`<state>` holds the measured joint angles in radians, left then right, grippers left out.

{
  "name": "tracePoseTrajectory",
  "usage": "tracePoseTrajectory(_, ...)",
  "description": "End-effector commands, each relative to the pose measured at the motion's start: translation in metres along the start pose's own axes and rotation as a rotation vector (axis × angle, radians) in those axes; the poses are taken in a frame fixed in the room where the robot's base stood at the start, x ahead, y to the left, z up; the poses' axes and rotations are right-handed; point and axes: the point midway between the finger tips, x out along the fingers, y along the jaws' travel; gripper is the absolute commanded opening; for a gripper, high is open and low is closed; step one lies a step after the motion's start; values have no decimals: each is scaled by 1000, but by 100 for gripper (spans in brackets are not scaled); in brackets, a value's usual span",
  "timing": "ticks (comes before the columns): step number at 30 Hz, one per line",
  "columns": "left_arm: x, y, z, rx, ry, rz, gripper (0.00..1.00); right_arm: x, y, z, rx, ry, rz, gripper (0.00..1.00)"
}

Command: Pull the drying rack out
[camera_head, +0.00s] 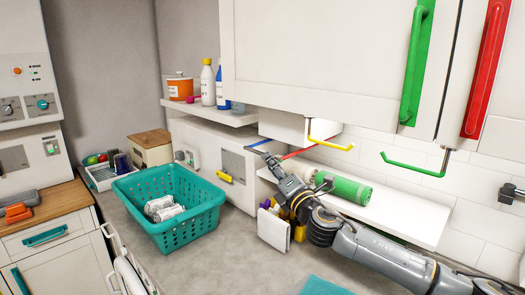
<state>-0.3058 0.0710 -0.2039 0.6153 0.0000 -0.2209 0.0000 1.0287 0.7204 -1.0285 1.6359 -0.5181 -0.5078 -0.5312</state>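What looks like the drying rack, a white pull-out unit (283,126) with thin blue and red bars, sits low beneath the white upper cabinet. A yellow hooked handle (333,145) hangs at its right. My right arm reaches in from the lower right, and my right gripper (262,153) is at the left end of the red bar, just below the unit. It is small and partly merged with the bars, so I cannot tell whether it touches them or how its fingers stand. My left gripper is not in view.
A white shelf (398,215) with a green roll (345,190) lies close behind my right arm. A teal basket (135,192) with pale cans stands on the counter at left. Green (410,75) and red (485,70) handles stick out from the upper cabinet. A green hook (412,165) hangs below.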

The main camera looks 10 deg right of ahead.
Motion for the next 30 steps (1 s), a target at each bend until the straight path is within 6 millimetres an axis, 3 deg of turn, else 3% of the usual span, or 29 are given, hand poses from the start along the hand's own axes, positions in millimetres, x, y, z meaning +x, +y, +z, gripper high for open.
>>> tracePoseTrajectory(3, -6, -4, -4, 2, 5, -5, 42, 23, 2, 1, 0, -1, 1, 34)
tracePoseTrajectory(9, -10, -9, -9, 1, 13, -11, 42, 50, 1, 0, 1, 0, 0, 34)
tracePoseTrajectory(15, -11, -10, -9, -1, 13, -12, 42, 61, 0, 0, 0, 1, -1, 34)
tracePoseTrajectory(24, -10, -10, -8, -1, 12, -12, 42, 62, 0, 0, 1, 1, 0, 34)
tracePoseTrajectory(30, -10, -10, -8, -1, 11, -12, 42, 62, 0, 0, 1, 0, -1, 0)
